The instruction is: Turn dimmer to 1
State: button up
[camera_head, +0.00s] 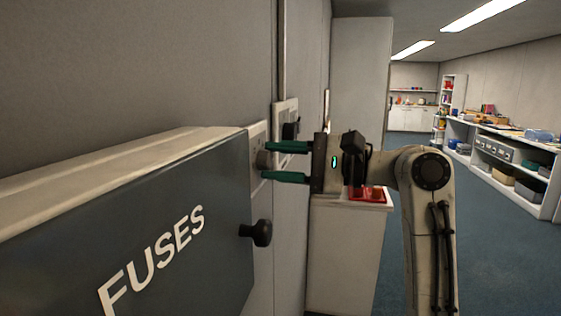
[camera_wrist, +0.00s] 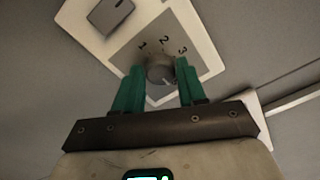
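The dimmer knob (camera_wrist: 160,70) is a grey round knob on a grey plate marked 1, 2 and 3, set in a white wall panel (camera_wrist: 197,42). In the head view the knob (camera_head: 262,158) stands out from the wall beyond the fuse box. My gripper (camera_head: 267,162) faces the wall, its two green fingers apart. In the wrist view the fingertips (camera_wrist: 159,67) lie on the left and right sides of the knob. I see no clear grip; whether they touch it is unclear. A faint light mark shows low on the knob, but the setting is hard to read.
A dark fuse box (camera_head: 140,220) with a black knob (camera_head: 257,232) juts out at left, close to my gripper. A grey rocker switch (camera_wrist: 110,14) shares the dimmer panel. Another wall switch (camera_head: 291,130) is beyond. A white cabinet (camera_head: 345,250) stands behind my arm; blue floor lies right.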

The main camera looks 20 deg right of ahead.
jog(key=c, duration=0.6)
